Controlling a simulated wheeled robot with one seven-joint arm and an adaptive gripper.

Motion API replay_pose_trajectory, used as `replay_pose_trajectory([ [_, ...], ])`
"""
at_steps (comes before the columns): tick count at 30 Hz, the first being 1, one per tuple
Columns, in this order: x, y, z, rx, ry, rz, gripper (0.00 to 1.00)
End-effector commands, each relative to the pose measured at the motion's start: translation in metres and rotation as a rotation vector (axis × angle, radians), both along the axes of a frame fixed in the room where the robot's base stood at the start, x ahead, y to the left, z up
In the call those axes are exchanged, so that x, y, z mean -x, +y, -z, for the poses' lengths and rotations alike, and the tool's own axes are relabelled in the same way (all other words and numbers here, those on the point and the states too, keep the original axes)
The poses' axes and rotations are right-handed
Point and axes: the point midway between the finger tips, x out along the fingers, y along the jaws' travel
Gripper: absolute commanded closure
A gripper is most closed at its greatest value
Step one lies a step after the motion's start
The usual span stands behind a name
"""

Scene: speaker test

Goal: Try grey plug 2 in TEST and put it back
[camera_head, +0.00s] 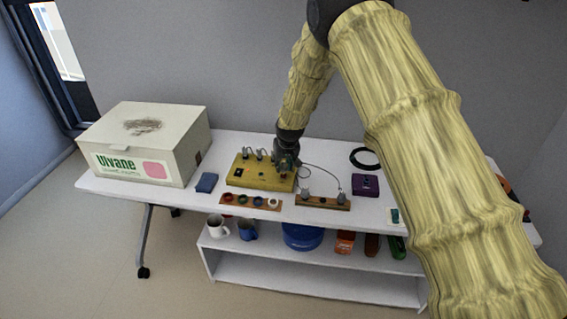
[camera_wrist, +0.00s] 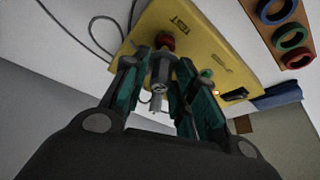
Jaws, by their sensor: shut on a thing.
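My gripper (camera_head: 287,163) is over the right end of the yellow panel box (camera_head: 240,181). In the wrist view my gripper (camera_wrist: 163,62) has its teal fingers shut on a grey plug (camera_wrist: 160,72). The plug's far end meets a red ring (camera_wrist: 166,40) on the yellow panel (camera_wrist: 205,40); I cannot tell how deep it sits. Other grey plugs (camera_head: 259,154) stand at the back of the box. Two grey plugs (camera_head: 341,197) stand on the wooden strip (camera_head: 322,205) to the right. No plug number is readable.
A strip with coloured rings (camera_head: 250,202) lies in front of the box. Thin cables (camera_head: 322,169) cross the table. A large carton (camera_head: 150,140) fills the left end.

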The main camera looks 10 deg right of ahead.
Motion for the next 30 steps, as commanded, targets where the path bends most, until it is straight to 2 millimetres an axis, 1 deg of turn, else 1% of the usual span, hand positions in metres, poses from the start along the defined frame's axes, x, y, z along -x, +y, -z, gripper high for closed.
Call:
replay_pose_trajectory([
  [23, 0.0, 0.0, 0.012, 0.0, 0.001, 0.0, 0.88],
  [24, 0.0, 0.0, 0.011, 0.0, 0.001, 0.0, 0.65],
  [27, 0.0, 0.0, 0.011, 0.0, 0.001, 0.0, 0.47],
  [30, 0.0, 0.0, 0.011, 0.0, 0.001, 0.0, 0.47],
])
